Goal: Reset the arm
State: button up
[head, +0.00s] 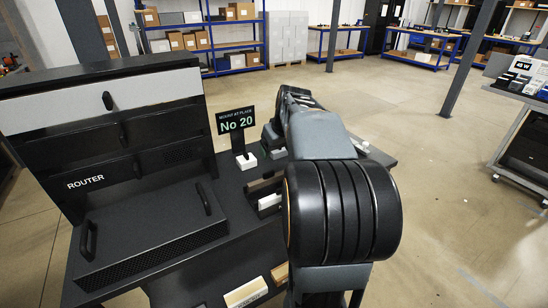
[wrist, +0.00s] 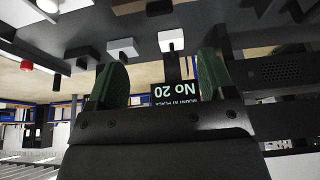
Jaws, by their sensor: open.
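My gripper (wrist: 162,62) shows in the wrist view with its two green-padded fingers spread apart and nothing between them. It is open. My dark arm fills the middle right of the head view and reaches away over the table (head: 215,268); the fingers cannot be made out there. A black sign (head: 236,121) reading "MOUNT AT PLACE No 20" stands on the table left of the arm. The sign also shows upside down behind the fingers in the wrist view (wrist: 182,92).
A black rack (head: 105,140) with a white panel stands at the left, with a black router unit (head: 150,235) in front of it. Small parts lie near the arm, including a beige block (head: 246,292). A cart (head: 520,120) stands at the right. The floor (head: 450,200) between is clear.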

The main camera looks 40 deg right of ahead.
jog(key=shift+v, duration=0.85)
jog(key=s+a+f+p, duration=0.1)
jog(key=s+a+f, duration=0.1)
jog(key=s+a, duration=0.2)
jog(key=s+a+f+n, duration=0.1)
jog(key=s+a+f, duration=0.2)
jog(key=a, duration=0.8)
jog(key=s+a+f+g+p, duration=0.1)
jog(key=s+a+f, duration=0.2)
jog(key=s+a, duration=0.2)
jog(key=a, duration=0.2)
jog(key=shift+s+a+n+y+p, duration=0.2)
jog(key=shift+a+n+y+p, duration=0.1)
jog(key=shift+a+n, duration=0.1)
